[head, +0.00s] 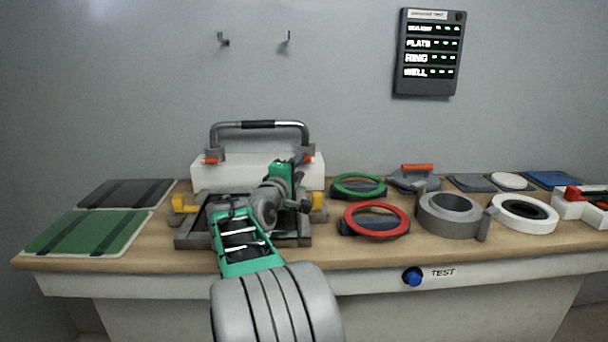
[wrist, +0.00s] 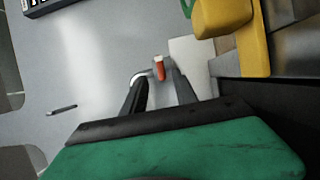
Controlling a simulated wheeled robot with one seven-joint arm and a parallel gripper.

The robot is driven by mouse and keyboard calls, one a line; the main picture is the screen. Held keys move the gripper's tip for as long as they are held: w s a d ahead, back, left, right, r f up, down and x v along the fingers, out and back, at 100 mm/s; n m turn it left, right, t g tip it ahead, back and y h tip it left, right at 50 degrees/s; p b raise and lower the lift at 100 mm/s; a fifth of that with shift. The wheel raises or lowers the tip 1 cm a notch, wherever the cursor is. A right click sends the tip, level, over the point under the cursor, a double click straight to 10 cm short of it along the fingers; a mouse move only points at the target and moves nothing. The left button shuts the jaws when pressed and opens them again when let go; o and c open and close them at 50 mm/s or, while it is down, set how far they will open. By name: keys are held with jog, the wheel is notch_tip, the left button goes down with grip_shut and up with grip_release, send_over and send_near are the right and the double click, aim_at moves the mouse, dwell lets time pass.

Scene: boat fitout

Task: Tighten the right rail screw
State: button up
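The chrome rail (head: 258,125) with a black grip stands on a white block (head: 230,172) at the back of the bench. An orange left screw (head: 210,160) and an orange right screw (head: 307,158) show at its feet. My gripper (head: 296,163) is at the block's right part, close to the right rail foot. In the wrist view, my gripper's (wrist: 158,78) two dark fingers are apart, with an orange screw (wrist: 159,70) between or just beyond their tips. I cannot tell whether they touch it. My arm hides part of the block and fixture.
A dark fixture (head: 190,236) with yellow clamps (head: 318,203) lies under my arm; a yellow clamp (wrist: 225,18) is close in the wrist view. Green ring (head: 358,180), red ring (head: 376,205) and grey ring (head: 450,210) stand right. A green mat (head: 90,230) lies left.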

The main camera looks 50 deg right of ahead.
aim_at(305, 161)
jog(key=x, duration=0.5)
jog(key=shift+w+d+b, duration=0.15)
jog(key=shift+d+b, duration=0.15)
jog(key=shift+b, duration=0.05)
grip_shut()
